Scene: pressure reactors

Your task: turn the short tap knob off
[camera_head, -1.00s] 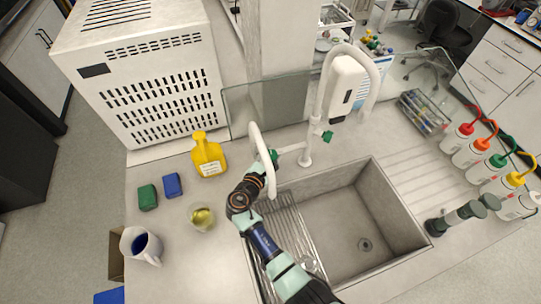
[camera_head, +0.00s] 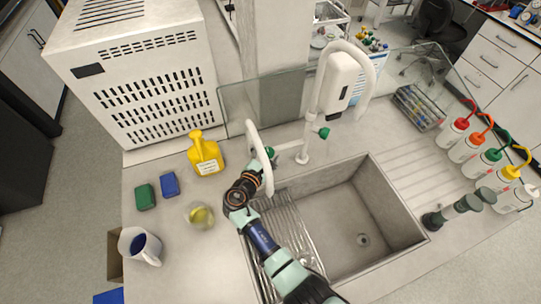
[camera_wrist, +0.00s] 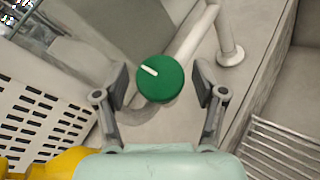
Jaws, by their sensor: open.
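The green knob (camera_wrist: 160,78) of the short tap is round, with a white line running to the upper left on its face. My gripper (camera_wrist: 160,82) is open, with one finger on each side of the knob and visible gaps between them. In the head view my gripper (camera_head: 255,172) is beside the short tap (camera_head: 253,138), a white curved pipe. The knob shows only in part there (camera_head: 270,153). Whether the fingers reach past the knob's face is hard to tell.
A taller white tap (camera_head: 316,110) with another green knob (camera_head: 323,133) stands to the right. The sink (camera_head: 375,205) and its ribbed drainer lie below. A glass panel (camera_head: 240,110) stands behind. A yellow bottle (camera_head: 205,155) and a beaker (camera_head: 200,215) are to the left.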

